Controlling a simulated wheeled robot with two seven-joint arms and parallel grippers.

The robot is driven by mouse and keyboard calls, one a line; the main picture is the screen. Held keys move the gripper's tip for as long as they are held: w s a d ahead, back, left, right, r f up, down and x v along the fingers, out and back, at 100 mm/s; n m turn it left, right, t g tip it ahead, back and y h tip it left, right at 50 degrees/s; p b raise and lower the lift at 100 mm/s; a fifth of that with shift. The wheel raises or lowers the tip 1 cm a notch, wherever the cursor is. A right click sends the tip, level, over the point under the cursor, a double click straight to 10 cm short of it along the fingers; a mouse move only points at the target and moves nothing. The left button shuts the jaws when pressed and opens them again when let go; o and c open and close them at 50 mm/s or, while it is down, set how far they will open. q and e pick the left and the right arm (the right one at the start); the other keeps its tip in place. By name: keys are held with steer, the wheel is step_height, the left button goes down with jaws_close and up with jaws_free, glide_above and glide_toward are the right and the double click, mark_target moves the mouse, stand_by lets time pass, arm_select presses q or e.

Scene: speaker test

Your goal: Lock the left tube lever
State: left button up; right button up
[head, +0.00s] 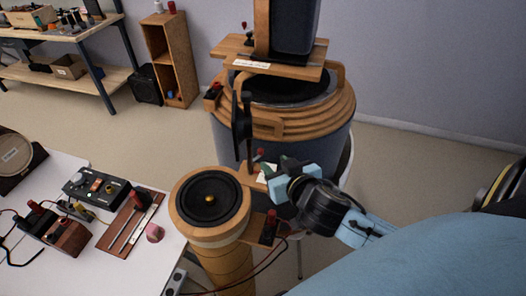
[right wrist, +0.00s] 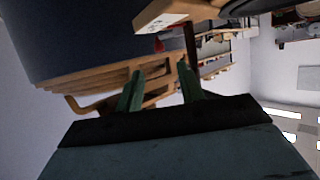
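A wooden tube (head: 222,262) with a black round speaker (head: 208,197) on top stands at the centre in the head view. A small red-topped lever (head: 271,220) sits on a wooden plate at its right side. Another small red-tipped lever (head: 260,154) shows beside a white label behind the tube. I cannot tell which one is the left tube lever, nor its lock state. My right gripper (head: 276,172) is close to the label and the rear lever; contact is unclear. In the right wrist view its green fingers (right wrist: 160,82) are apart with nothing gripped. My left gripper is out of view.
A white table (head: 78,262) with control boxes (head: 97,187) lies at left. Open floor (head: 115,140) lies beyond, before a shelf (head: 168,60).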

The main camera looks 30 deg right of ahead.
mark_target(262, 152)
steer(key=x, duration=0.9)
